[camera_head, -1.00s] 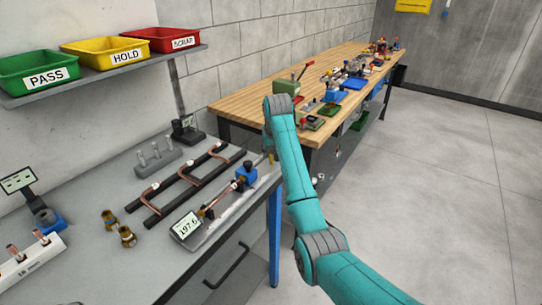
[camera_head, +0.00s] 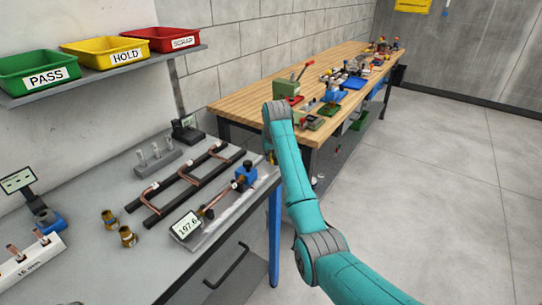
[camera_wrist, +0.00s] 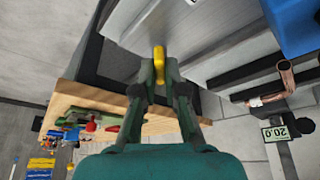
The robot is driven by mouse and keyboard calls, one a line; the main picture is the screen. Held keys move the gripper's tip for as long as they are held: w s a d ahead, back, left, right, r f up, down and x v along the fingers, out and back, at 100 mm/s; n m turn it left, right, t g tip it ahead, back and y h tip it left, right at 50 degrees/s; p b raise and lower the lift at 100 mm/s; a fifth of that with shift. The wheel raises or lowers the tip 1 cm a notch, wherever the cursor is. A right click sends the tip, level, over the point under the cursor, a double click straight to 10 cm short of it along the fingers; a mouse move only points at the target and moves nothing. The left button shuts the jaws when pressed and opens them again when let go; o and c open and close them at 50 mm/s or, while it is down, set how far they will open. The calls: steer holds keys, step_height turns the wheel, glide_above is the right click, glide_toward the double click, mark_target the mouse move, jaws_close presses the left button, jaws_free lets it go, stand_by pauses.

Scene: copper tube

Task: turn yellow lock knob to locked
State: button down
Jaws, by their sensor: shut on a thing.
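The yellow lock knob (camera_wrist: 159,60) is a small upright yellow piece in the wrist view, against the grey side of the fixture. My gripper (camera_wrist: 159,70) is shut on it, with one dark finger on each side. The fingertips and the contact are partly in shadow. In the head view a bit of yellow (camera_head: 271,158) shows beside my teal arm, near the bench's right end. My fingers are mostly hidden there by the arm. I cannot tell the knob's lock position.
The grey gauge fixture (camera_head: 222,217) with a display reading 197.6 and a blue block (camera_head: 246,173) stands at the bench edge. Black rails (camera_head: 187,185) with copper tubes lie behind it. A wooden workbench (camera_head: 250,101) stands beyond. The floor at right is clear.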

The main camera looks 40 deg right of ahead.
steer(key=m+h, duration=0.1)
steer(key=m, duration=0.2)
steer(key=shift+w+a+m+g, duration=0.1)
steer(key=shift+m+g, duration=0.3)
steer(key=m, duration=0.2)
steer(key=m+g+h, duration=0.1)
steer(key=m, duration=0.1)
steer(key=shift+m+g, duration=0.3)
steer(key=shift+m, duration=0.1)
stand_by(0.3)
steer(key=c, duration=1.2)
jaws_free()
steer(key=shift+c, duration=0.2)
